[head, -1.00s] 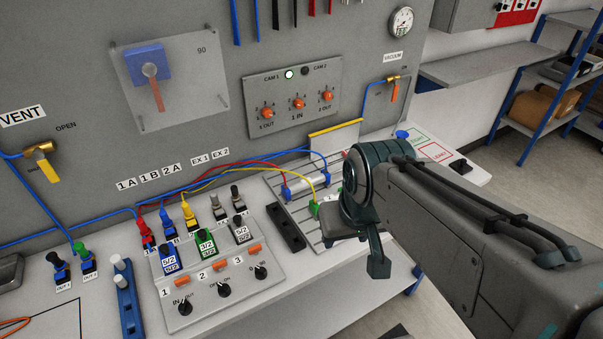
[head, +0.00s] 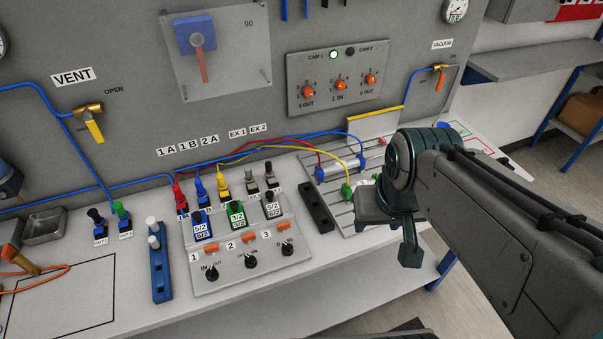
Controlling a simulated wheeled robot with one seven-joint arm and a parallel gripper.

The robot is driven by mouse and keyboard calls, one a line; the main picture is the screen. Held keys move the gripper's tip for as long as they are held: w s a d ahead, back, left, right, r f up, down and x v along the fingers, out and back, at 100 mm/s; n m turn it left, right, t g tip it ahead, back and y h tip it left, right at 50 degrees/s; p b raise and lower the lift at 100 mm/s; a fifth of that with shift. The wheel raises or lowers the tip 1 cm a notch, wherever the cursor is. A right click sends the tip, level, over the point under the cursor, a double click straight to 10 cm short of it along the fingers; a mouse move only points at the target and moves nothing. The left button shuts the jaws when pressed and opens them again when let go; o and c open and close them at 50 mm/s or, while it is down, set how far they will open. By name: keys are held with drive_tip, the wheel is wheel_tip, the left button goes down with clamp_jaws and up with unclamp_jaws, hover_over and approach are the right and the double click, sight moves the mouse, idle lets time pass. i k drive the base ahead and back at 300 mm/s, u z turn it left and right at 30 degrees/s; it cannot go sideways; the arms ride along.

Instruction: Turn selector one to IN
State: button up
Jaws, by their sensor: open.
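Selector one is the small black knob (head: 209,272) at the left of the front row on the grey sloped panel (head: 232,289). The number 1 stands above it, with IN on its left and OUT partly hidden on its right. Which way its pointer faces is too small to tell. My gripper (head: 411,252) is open, empty and pointing down, well to the right of the panel and apart from it. My arm hides part of the bench behind it.
Two more black knobs, 2 (head: 250,262) and 3 (head: 287,248), sit right of selector one. Valves with coloured hoses stand behind them. A black block (head: 316,208) and a slotted plate (head: 352,212) lie between panel and gripper. A blue rack (head: 161,270) stands left.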

sight(212, 274)
drive_tip(key=z, duration=0.65)
drive_tip(key=k, duration=0.7)
drive_tip(key=u, duration=1.3)
drive_tip(key=i, duration=0.5)
drive_tip(key=z, duration=0.05)
